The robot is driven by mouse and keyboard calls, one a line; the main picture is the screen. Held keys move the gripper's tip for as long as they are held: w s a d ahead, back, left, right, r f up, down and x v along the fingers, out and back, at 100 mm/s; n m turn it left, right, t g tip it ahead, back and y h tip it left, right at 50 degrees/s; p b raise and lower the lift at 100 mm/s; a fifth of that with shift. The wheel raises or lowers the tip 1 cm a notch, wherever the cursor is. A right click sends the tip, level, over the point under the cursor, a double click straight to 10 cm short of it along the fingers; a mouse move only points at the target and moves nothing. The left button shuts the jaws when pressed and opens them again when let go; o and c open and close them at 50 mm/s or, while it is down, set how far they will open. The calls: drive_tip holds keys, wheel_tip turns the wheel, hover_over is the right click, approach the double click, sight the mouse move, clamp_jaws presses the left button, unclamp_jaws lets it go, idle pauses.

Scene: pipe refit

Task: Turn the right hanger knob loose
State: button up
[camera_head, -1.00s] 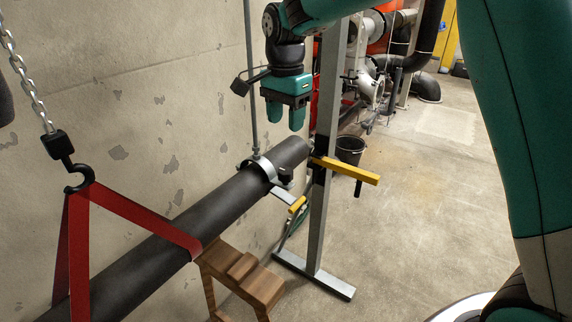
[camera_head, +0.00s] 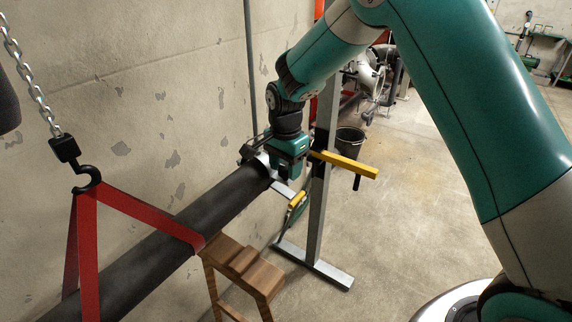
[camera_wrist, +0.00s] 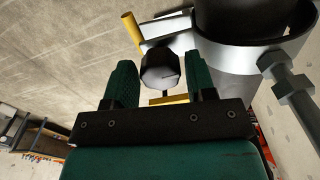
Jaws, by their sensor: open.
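The right hanger knob (camera_wrist: 161,69) is a dark faceted knob in the wrist view. It sits between the two green fingers of my gripper (camera_wrist: 160,82), with a gap visible on the left and little or none on the right. In the head view my gripper (camera_head: 288,176) points down at the far end of the dark pipe (camera_head: 215,208) and hides the knob and most of the clamp. The silver hanger clamp (camera_wrist: 232,76) wraps the pipe beside the knob in the wrist view. My gripper is open.
A grey stand (camera_head: 322,200) with a yellow bar (camera_head: 345,165) stands just right of my gripper. A red sling (camera_head: 88,250) on a hook (camera_head: 88,180) holds the pipe at left. A wooden stool (camera_head: 245,268) stands below. The wall is close behind.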

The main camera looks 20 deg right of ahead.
drive_tip(key=c, duration=0.7)
drive_tip(key=shift+o, duration=0.2)
